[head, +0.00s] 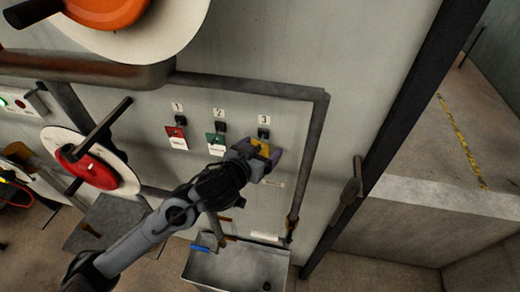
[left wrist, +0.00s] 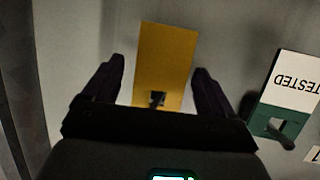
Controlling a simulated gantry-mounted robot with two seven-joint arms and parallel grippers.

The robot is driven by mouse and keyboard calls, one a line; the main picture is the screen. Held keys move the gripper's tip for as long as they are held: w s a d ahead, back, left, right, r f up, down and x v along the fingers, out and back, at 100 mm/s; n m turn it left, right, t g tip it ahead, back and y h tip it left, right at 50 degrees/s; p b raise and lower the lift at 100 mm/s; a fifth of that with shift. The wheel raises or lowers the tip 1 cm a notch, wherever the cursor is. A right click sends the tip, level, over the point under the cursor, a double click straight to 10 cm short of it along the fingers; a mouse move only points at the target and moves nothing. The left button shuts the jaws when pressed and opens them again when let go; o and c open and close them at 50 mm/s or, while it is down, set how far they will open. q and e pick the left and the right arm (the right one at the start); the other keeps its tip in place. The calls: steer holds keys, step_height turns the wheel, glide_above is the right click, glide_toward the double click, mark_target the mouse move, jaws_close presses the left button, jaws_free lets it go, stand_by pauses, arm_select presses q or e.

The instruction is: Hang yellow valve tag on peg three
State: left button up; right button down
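The yellow tag (head: 261,147) is at the panel just below the label 3 and its dark peg (head: 263,133). In the left wrist view, the yellow tag (left wrist: 165,60) lies flat along the wall, with a dark peg-like piece (left wrist: 157,98) showing at its lower end, so it appears to hang on peg three. My left gripper (head: 264,161) is at the tag. The left wrist view shows its two fingers (left wrist: 158,85) open, one on each side of the tag, with gaps between. My right gripper is not in view.
A red-and-white tag (head: 177,137) hangs under label 1. A green-and-white tag (head: 216,144) hangs under label 2, close beside my left gripper. A dark pipe (head: 310,165) runs down right of peg three. A grey bin (head: 237,268) stands below.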

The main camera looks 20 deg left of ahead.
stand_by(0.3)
arm_select(q)
steer(key=p+v, duration=0.2)
steer(key=v, duration=0.9)
steer(key=s+a+f+g+y+p, duration=0.1)
steer(key=s+a+f+g+p, duration=0.2)
steer(key=s+f, duration=1.5)
steer(key=shift+s+a+m+g+y+p, duration=0.3)
steer(key=shift+s+g+p, duration=1.5)
steer(key=shift+g, duration=1.8)
steer(key=shift+w+p, duration=0.35)
steer(key=shift+w, duration=0.05)
